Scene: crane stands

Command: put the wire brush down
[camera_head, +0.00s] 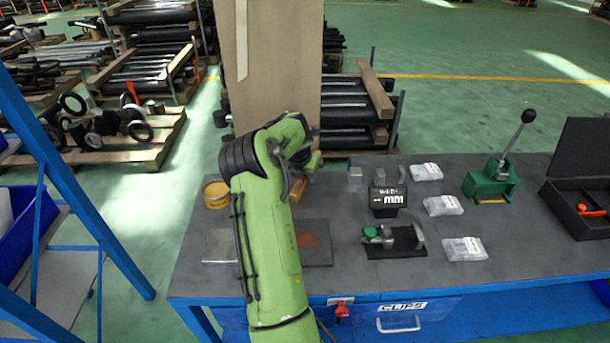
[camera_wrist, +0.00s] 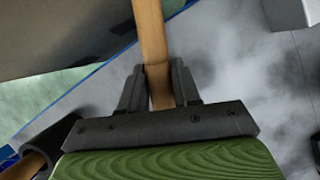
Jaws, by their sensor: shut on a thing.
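The wire brush (camera_head: 298,190) shows in the head view as a short piece of brown wood below my gripper (camera_head: 300,172), over the grey workbench (camera_head: 340,215). In the wrist view its wooden handle (camera_wrist: 150,35) runs up between the two dark fingers of my gripper (camera_wrist: 158,85), which are shut on it. The bristles cannot be made out. My arm hides part of the bench around the brush. Whether the brush touches the bench top cannot be told.
A yellow-rimmed round tin (camera_head: 216,193) stands left of my arm. A tall brown panel (camera_head: 275,65) rises behind the bench.

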